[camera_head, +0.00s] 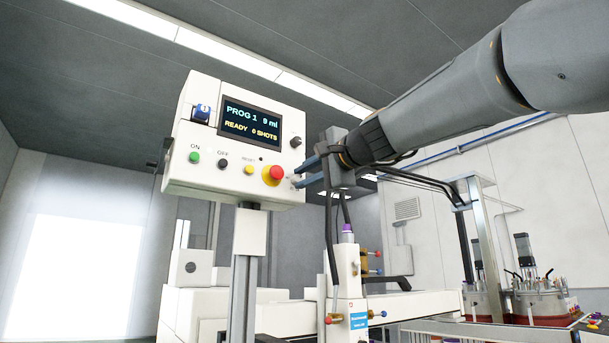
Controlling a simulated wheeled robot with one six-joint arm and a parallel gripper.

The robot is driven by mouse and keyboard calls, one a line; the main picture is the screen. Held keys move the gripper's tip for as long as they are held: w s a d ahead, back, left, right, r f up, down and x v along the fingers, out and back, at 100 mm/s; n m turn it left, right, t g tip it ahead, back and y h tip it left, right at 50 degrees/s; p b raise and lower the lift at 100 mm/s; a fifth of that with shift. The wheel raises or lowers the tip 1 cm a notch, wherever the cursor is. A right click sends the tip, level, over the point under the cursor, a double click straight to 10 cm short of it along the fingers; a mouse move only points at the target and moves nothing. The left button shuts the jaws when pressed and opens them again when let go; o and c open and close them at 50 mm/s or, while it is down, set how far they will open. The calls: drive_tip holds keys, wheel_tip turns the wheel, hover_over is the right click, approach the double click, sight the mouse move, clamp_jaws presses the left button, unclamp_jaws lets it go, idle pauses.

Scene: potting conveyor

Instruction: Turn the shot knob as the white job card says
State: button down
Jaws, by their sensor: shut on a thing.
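A white control box (183,150) stands on a grey post, left of centre. Its dark display (251,122) reads "PROG 1 9 ml" and "READY 0 SHOTS". My gripper (298,176) reaches in from the right, with its two bluish fingers at the lower right of the panel, beside the red button. It is shut on a small knob there, mostly hidden by the fingers. I cannot see its pointer or read any label by it. A dark knob (296,142) sits just above, apart from the fingers. I do not make out the white job card.
Green (194,158), black (223,164) and yellow (249,170) buttons line the panel, with a large red button (272,175) close left of my fingers. A white dosing unit (347,275) stands below my gripper. Lidded vessels (540,297) stand at the right.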

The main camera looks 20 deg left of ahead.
idle(0.4)
drive_tip(key=c, duration=1.6)
unclamp_jaws()
drive_tip(key=shift+o, duration=0.2)
drive_tip(key=b+v, duration=0.3)
drive_tip(key=v, duration=0.4)
drive_tip(key=shift+s+d, duration=0.2)
drive_tip(key=shift+d, duration=0.15)
